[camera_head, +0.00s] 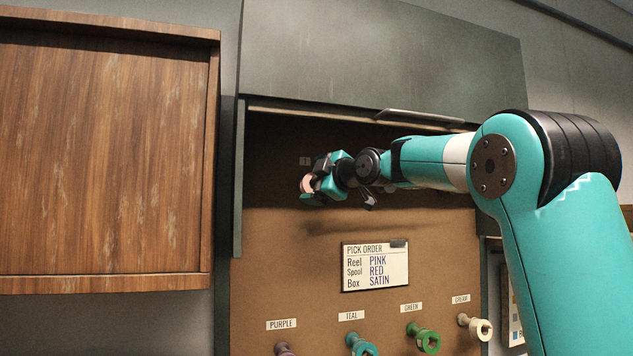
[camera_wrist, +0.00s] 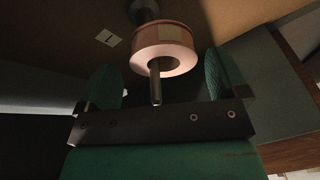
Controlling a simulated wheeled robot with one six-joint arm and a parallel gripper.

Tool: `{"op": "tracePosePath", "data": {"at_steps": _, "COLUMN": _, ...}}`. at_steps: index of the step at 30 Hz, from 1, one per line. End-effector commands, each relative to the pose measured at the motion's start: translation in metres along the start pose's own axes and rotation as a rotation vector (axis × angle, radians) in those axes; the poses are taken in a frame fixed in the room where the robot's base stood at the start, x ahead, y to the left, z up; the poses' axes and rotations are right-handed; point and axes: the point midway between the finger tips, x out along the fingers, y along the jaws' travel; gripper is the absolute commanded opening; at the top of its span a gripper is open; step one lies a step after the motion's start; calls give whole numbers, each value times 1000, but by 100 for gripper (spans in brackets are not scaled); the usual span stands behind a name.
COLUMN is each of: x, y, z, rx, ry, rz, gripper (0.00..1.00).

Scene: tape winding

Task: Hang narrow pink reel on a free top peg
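The narrow pink reel (camera_wrist: 150,56) is around a metal peg (camera_wrist: 156,88) high on the board in the wrist view. The peg's tip pokes out through the reel's hole, and its dark base shows behind. My gripper (camera_wrist: 164,80) is open, with one green finger on each side of the peg. Gaps show between the fingers and the reel, which sits just beyond them. In the head view the reel (camera_head: 307,184) shows as a small pink patch beside my gripper (camera_head: 315,188), mostly hidden by it.
A small numbered label (camera_wrist: 108,38) is beside the peg. Lower on the board are a pick order sign (camera_head: 375,266) and several coloured spools, including a green one (camera_head: 424,338). A wooden cabinet (camera_head: 100,150) stands at left. A raised grey door (camera_head: 380,60) is above.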

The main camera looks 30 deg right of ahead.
Motion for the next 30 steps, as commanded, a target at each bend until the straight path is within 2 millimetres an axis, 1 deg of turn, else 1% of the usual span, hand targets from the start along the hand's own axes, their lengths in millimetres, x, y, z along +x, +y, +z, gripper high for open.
{"op": "tracePosePath", "data": {"at_steps": 5, "x": -1, "y": 0, "z": 0, "rx": 0, "ry": 0, "rz": 0, "gripper": 92}}
{"op": "tracePosePath", "data": {"at_steps": 8, "x": -9, "y": -1, "z": 2, "rx": -1, "ry": -2, "rz": 2, "gripper": 92}}
{"op": "tracePosePath", "data": {"at_steps": 10, "x": -20, "y": -3, "z": 2, "rx": -2, "ry": -1, "rz": 4, "gripper": 92}}
{"op": "tracePosePath", "data": {"at_steps": 14, "x": -49, "y": -4, "z": 4, "rx": -3, "ry": -3, "rz": 7, "gripper": 92}}
{"op": "tracePosePath", "data": {"at_steps": 21, "x": -112, "y": -4, "z": 4, "rx": -4, "ry": -6, "rz": 7, "gripper": 92}}
{"op": "tracePosePath", "data": {"at_steps": 24, "x": -135, "y": -2, "z": 4, "rx": -4, "ry": -7, "rz": 7, "gripper": 92}}
{"op": "tracePosePath", "data": {"at_steps": 27, "x": -153, "y": -2, "z": 2, "rx": -3, "ry": -5, "rz": 4, "gripper": 92}}
{"op": "tracePosePath", "data": {"at_steps": 30, "x": -164, "y": -1, "z": 2, "rx": -1, "ry": -3, "rz": 3, "gripper": 92}}
